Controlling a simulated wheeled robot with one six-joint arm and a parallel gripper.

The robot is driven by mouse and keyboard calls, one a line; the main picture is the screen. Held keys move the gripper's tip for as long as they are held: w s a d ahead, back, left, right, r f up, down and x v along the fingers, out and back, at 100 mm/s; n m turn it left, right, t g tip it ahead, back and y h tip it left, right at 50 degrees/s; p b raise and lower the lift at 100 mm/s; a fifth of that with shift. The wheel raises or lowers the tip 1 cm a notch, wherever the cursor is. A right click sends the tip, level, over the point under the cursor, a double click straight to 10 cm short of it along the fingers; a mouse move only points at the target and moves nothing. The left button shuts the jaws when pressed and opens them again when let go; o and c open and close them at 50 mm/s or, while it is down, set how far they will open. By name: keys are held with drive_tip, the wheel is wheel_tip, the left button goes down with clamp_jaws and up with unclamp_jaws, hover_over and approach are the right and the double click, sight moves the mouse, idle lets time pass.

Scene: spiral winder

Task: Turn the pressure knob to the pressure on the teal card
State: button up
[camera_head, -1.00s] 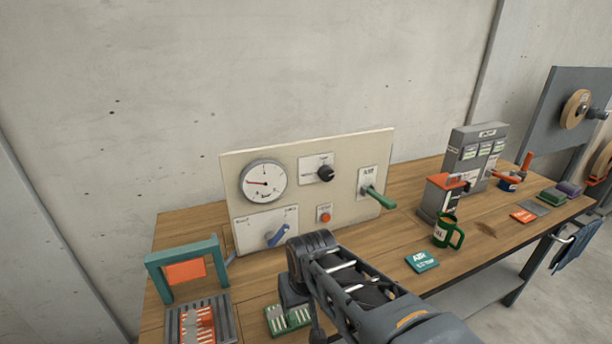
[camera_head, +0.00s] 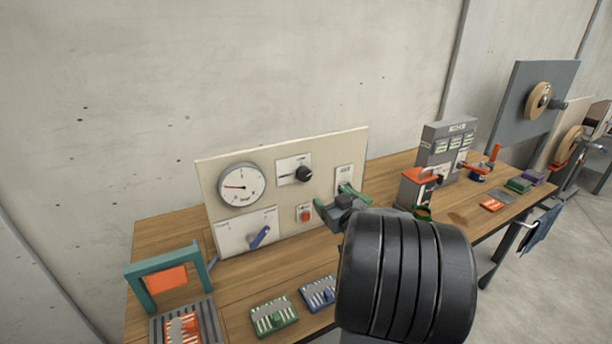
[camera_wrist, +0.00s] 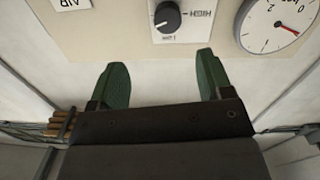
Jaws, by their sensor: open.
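The black pressure knob (camera_head: 304,174) sits on a white plate on the upright cream panel (camera_head: 340,146). In the wrist view the knob (camera_wrist: 167,17) is at the top, beside the words HIGH and LOW. The round gauge (camera_head: 241,186) is left of the knob, its red needle pointing left; it also shows in the wrist view (camera_wrist: 278,25). My gripper (camera_head: 338,201) is open and empty, in front of the panel, below and right of the knob. In the wrist view its green fingers (camera_wrist: 163,78) are spread below the knob, apart from it. The teal card is hidden now, probably behind my arm.
A blue lever (camera_head: 260,236) and an orange button (camera_head: 305,215) are low on the panel. A teal frame (camera_head: 138,288) stands at left. Green (camera_head: 274,315) and blue (camera_head: 318,292) trays lie in front. A grey cabinet (camera_head: 438,148) stands at right.

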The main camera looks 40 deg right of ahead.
sight(306, 175)
drive_tip(key=shift+t, duration=0.3)
drive_tip(key=w, duration=0.4)
drive_tip(key=w+p, duration=0.1)
drive_tip(key=w, duration=0.4)
drive_tip(key=w+d+p, duration=0.1)
drive_tip(key=w, duration=0.4)
drive_tip(key=shift+d+r, duration=0.1)
drive_tip(key=shift+r, duration=0.3)
drive_tip(key=shift+s+d, duration=0.1)
drive_tip(key=c, duration=0.9)
drive_tip(key=shift+c, duration=0.2)
drive_tip(key=shift+m+p, duration=0.3)
